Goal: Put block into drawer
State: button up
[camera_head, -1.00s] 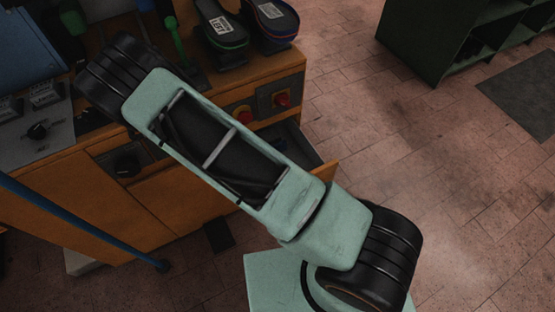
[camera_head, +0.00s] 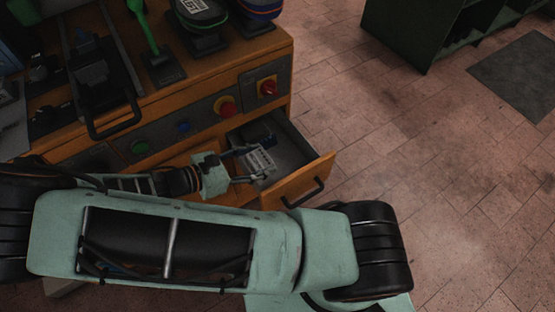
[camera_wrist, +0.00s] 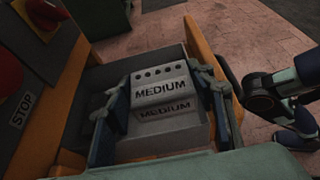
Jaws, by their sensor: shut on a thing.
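The block (camera_wrist: 162,88) is grey, with dark holes along its top and the word "MEDIUM" on its faces. My gripper (camera_wrist: 163,98) is shut on it, one finger on each side. In the head view my gripper (camera_head: 250,165) holds the block (camera_head: 261,160) over the open drawer (camera_head: 306,186). The drawer also shows in the wrist view around the block. Its orange front with a black handle (camera_head: 303,192) is pulled out to the right. I cannot tell whether the block touches the drawer floor.
Shoe forms (camera_head: 200,18) and a green lever (camera_head: 143,28) stand on top.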

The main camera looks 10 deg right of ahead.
jog(key=w+d+f, duration=0.1)
jog(key=d+f, duration=0.1)
jog(key=w+d+f+b, duration=0.1)
jog(key=w+d+f, duration=0.1)
jog(key=f, duration=0.1)
jog(key=w+d+f+b, duration=0.1)
jog(key=d+f, duration=0.1)
jog(key=d, duration=0.1)
jog(key=shift+w+f, duration=0.25)
jog(key=shift+w, duration=0.1)
jog(key=shift+d+f+b, duration=0.1)
jog(key=shift+f+b, duration=0.55)
jog(key=shift+f, duration=0.9)
jog(key=shift+f+b, duration=0.3)
jog(key=shift+f, duration=0.25)
jog(key=shift+f, duration=0.1)
jog(key=o, duration=1.5)
jog(key=shift+f, duration=0.15)
jog(key=shift+s, duration=0.1)
